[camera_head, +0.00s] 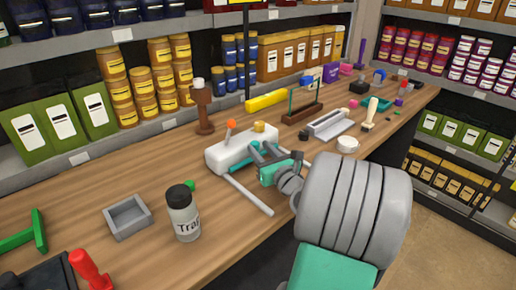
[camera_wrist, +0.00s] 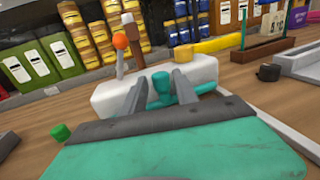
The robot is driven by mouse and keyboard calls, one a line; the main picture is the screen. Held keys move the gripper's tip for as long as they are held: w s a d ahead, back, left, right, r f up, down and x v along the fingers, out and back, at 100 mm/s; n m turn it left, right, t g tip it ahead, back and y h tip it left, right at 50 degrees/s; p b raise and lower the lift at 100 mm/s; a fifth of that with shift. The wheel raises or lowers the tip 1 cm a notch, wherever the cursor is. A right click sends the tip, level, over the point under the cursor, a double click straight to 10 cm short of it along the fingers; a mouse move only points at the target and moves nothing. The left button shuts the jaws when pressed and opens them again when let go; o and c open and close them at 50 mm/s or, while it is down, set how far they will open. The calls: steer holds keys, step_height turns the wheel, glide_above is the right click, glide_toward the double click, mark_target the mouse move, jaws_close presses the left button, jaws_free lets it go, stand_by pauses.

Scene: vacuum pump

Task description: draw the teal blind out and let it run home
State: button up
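A white box-shaped unit (camera_head: 222,153) stands on the wooden bench, with an orange-tipped lever (camera_head: 230,125) and a yellow block on top. Two pale rails (camera_head: 250,197) extend from its front. A teal bar with an upright knob (camera_wrist: 161,88) lies along its near side; the bar also shows in the head view (camera_head: 237,161). My gripper (camera_wrist: 160,78) is at the unit's near side. Its two grey fingers are apart, one on each side of the teal knob, with visible gaps. In the head view my gripper (camera_head: 263,151) partly hides the bar's right part.
A labelled jar (camera_head: 183,214), a grey tray (camera_head: 128,217) and a small green cube (camera_wrist: 60,132) lie left of the unit. A brown post (camera_head: 203,108) stands behind it. A long grey tray (camera_head: 330,124) and a white roll (camera_head: 347,144) lie to the right. Stocked shelves line the back.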

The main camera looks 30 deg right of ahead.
steer(key=shift+w+d, duration=0.1)
steer(key=shift+w, duration=0.6)
steer(key=shift+c, duration=0.4)
jaws_close()
stand_by(0.5)
